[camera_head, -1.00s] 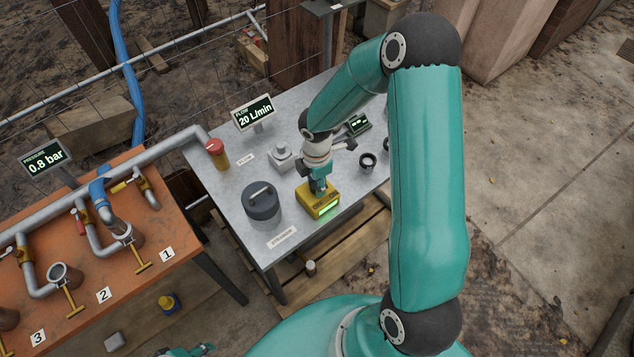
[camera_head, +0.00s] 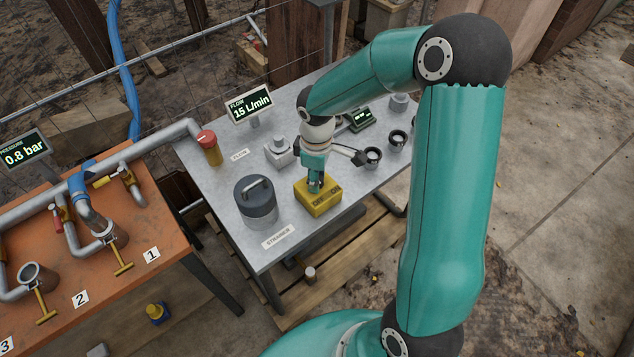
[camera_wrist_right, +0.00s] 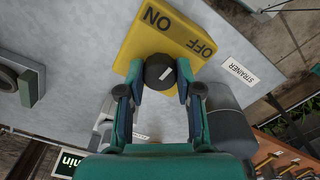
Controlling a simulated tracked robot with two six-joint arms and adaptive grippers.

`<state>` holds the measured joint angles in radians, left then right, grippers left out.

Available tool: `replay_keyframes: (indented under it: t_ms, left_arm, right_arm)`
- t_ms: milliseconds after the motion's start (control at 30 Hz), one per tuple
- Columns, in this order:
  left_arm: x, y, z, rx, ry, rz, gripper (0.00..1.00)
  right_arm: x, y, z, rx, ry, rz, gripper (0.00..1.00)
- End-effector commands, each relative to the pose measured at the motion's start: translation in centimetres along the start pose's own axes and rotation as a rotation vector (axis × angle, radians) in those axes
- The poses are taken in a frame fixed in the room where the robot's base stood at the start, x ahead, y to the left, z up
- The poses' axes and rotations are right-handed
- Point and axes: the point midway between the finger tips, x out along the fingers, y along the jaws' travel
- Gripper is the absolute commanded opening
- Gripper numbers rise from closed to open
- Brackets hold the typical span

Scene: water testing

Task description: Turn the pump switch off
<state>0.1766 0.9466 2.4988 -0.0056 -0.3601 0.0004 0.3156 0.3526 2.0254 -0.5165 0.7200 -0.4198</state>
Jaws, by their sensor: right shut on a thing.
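The pump switch is a yellow box (camera_head: 318,200) with ON and OFF labels on the grey table's front edge. In the right wrist view, the yellow box (camera_wrist_right: 150,40) bears a round black knob (camera_wrist_right: 158,68). A white mark on the knob points up and right, roughly toward the OFF side. My right gripper (camera_head: 316,186) comes down from above onto the switch. In the wrist view its fingers (camera_wrist_right: 163,82) are closed on the knob, one on each side. In the head view the gripper hides the knob. My left gripper is not in view.
A dark lidded strainer pot (camera_head: 256,203) stands close left of the switch. A flow display (camera_head: 248,104) reads 15 L/min, and a pressure display (camera_head: 23,150) reads 0.8 bar. A red-capped fitting (camera_head: 208,145) and small black cups (camera_head: 372,157) are also on the table.

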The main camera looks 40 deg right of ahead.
Motion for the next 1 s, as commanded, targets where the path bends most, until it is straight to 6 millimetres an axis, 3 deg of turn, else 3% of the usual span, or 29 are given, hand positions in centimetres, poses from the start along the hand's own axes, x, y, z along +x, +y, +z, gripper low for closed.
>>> replay_keyframes:
  t_ms: [200, 600, 1000]
  left_arm:
    - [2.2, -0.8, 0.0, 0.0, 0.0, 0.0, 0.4]
    - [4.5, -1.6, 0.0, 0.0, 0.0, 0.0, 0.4]
    - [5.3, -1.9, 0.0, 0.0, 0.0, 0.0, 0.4]
  right_arm:
    - [0.2, 0.1, -0.1, 0.207, 0.005, 0.004, 0.0]
    - [0.1, 0.1, -0.1, 0.55, 0.007, 0.004, 0.0]
    - [-0.1, 0.1, -0.1, 0.714, 0.005, 0.003, 0.0]
